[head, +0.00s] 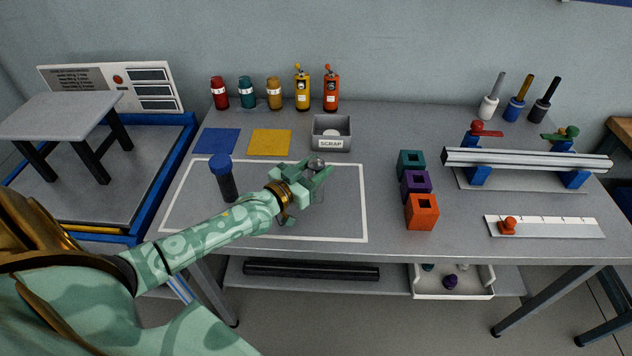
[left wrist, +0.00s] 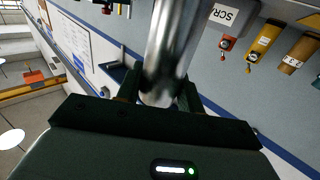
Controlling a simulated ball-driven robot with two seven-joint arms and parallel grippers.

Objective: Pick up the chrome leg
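The chrome leg (head: 319,188) stands about upright on the grey table inside the white outlined rectangle, partly hidden by my left gripper (head: 318,172). In the left wrist view the shiny chrome leg (left wrist: 172,50) runs between the two dark fingers of my left gripper (left wrist: 160,92), with its near end close to the palm. The fingers flank it near its top end. I cannot tell whether both fingers press on it. My right gripper is not in view.
A dark cylinder with a blue cap (head: 223,178) stands left of my left gripper. The grey scrap bin (head: 331,145) is just behind it. Teal, purple and orange (head: 421,212) blocks stand to the right. A clamp rail fixture (head: 525,160) lies farther right.

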